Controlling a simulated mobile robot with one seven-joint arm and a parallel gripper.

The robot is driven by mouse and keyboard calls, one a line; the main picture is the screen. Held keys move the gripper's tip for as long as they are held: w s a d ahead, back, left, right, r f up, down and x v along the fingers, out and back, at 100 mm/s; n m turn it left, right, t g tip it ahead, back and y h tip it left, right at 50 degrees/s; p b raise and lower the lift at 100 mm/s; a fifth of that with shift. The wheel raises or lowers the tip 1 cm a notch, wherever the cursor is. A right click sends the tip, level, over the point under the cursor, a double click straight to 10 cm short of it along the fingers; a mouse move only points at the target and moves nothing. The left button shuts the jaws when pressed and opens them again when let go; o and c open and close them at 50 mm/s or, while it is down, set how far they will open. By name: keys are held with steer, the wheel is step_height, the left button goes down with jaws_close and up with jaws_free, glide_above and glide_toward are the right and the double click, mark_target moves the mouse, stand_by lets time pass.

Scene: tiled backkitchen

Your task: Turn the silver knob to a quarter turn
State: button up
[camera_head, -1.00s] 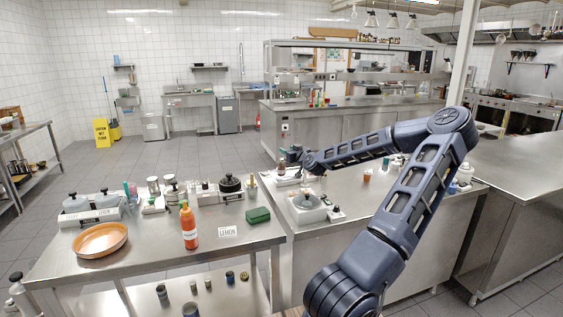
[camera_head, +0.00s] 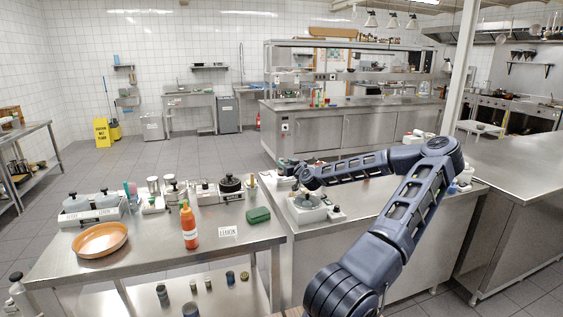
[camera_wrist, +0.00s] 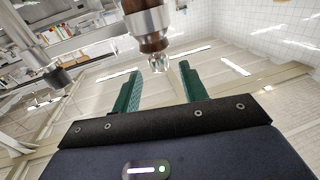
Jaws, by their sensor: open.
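In the wrist view a shiny silver knob (camera_wrist: 159,64) shows at the end of a brown and silver body (camera_wrist: 148,22). It appears between my two green fingertips, with a gap on each side. I cannot tell whether it lies within the fingers' reach or just beyond their tips. My gripper (camera_wrist: 159,70) is open and holds nothing. In the head view my gripper (camera_head: 296,176) is small and dark, over the far left part of the right steel counter (camera_head: 365,200). The knob cannot be made out there.
A white appliance with a round bowl (camera_head: 307,206) stands just in front of my gripper.

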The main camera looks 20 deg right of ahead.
mark_target(283, 160)
steer(key=shift+w+a, duration=0.2)
steer(key=shift+w, duration=1)
steer(key=shift+w+a, duration=0.2)
steer(key=shift+w, duration=0.95)
jaws_close()
